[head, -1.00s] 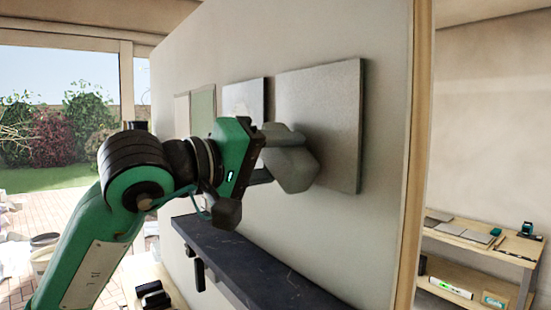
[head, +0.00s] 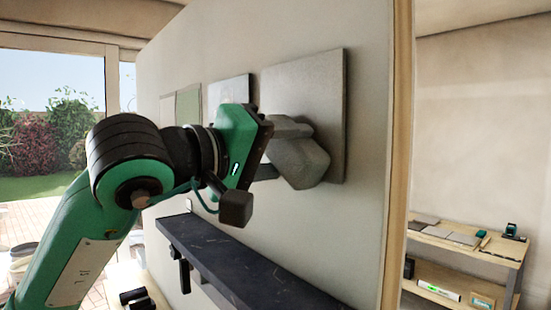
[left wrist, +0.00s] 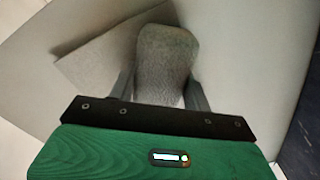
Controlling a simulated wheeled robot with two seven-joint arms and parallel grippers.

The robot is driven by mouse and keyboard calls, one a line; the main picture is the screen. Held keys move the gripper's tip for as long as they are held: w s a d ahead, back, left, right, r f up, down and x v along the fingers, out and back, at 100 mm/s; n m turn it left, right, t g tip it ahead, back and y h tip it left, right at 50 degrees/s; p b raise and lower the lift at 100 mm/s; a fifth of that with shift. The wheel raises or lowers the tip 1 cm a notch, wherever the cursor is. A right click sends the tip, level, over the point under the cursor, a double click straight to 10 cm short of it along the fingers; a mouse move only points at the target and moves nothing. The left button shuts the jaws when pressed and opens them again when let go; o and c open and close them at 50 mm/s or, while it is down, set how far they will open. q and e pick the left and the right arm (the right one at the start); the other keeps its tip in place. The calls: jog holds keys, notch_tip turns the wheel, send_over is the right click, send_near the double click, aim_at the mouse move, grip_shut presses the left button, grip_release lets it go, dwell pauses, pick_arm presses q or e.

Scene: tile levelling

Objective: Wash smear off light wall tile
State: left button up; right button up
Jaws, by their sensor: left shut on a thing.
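My left gripper (head: 284,150) is shut on a grey block-like sponge (head: 302,165), in front of the lower part of a large light grey tile (head: 318,85) on the wall. The sponge overlaps the tile in the head view; I cannot tell whether it presses on it. In the left wrist view the sponge (left wrist: 167,55) sits between the fingers, with the tile (left wrist: 95,55) behind it. A smaller light tile (head: 228,90) hangs to the left, partly hidden by my gripper. No smear shows clearly on the large tile; the sponge hides part of it. My right gripper is out of view.
A dark ledge (head: 235,265) juts from the wall below the gripper. A green tile (head: 188,108) and a pale tile (head: 167,108) hang further left. A wooden shelf unit (head: 462,243) with tiles and tools stands at the right, past the wall's wooden edge.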

pick_arm(q)
jog(key=shift+d+b, duration=0.1)
jog(key=shift+b, duration=0.4)
jog(key=shift+w+a+b, duration=0.15)
jog(key=shift+w+a, duration=0.45)
jog(key=shift+w, duration=0.25)
jog(key=shift+w+a+b, duration=0.15)
jog(key=shift+w+a, duration=0.4)
jog(key=shift+w, duration=0.25)
jog(key=shift+b+v, duration=1.45)
jog(key=shift+v, duration=1.4)
jog(key=shift+s, duration=0.1)
jog(key=shift+b+v, duration=0.5)
jog(key=shift+v, duration=1)
